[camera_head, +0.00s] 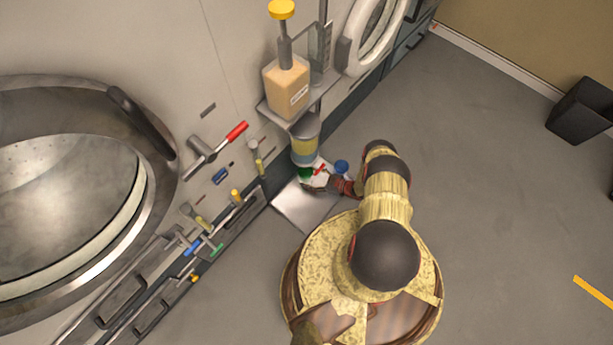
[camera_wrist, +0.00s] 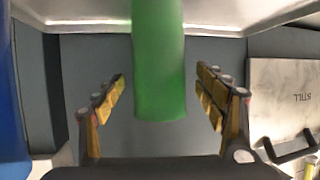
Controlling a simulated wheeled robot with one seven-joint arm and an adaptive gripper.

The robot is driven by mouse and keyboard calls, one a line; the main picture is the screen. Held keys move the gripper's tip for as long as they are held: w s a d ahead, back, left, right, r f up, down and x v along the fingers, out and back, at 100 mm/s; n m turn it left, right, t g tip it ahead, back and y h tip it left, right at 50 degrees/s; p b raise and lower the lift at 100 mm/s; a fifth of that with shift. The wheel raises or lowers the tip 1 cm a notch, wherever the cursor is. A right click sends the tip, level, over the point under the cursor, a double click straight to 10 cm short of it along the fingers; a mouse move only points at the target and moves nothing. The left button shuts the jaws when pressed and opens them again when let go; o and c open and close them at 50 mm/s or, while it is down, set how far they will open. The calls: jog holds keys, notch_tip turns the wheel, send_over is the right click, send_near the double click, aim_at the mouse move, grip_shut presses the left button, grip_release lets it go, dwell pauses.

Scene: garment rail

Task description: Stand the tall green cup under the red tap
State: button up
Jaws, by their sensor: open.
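The green cup (camera_wrist: 160,65) stands out between my two fingers in the wrist view, with clear gaps on both sides. Its far end runs out of the top of that picture. In the head view only a small green part (camera_head: 305,173) shows beside my gripper (camera_head: 318,180), below the dispenser. My gripper (camera_wrist: 160,105) is open around the cup and not closed on it. A red-handled tap (camera_head: 237,131) with a grey body sticks out of the wall panel, up and left of my gripper in the head view. The wrist view does not show it.
A blue object (camera_head: 341,167) is just right of the green one; a blue edge (camera_wrist: 12,110) fills the wrist view's left side. A pump bottle (camera_head: 287,88) stands on a wall shelf above. Other coloured handles (camera_head: 192,247) line the panel. Open floor (camera_head: 480,180) lies right.

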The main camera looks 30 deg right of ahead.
jog(key=p+v, duration=0.2)
jog(key=v, duration=0.7)
jog(key=shift+d, duration=0.2)
jog(key=shift+s+r, duration=0.1)
jog(key=shift+s, duration=0.2)
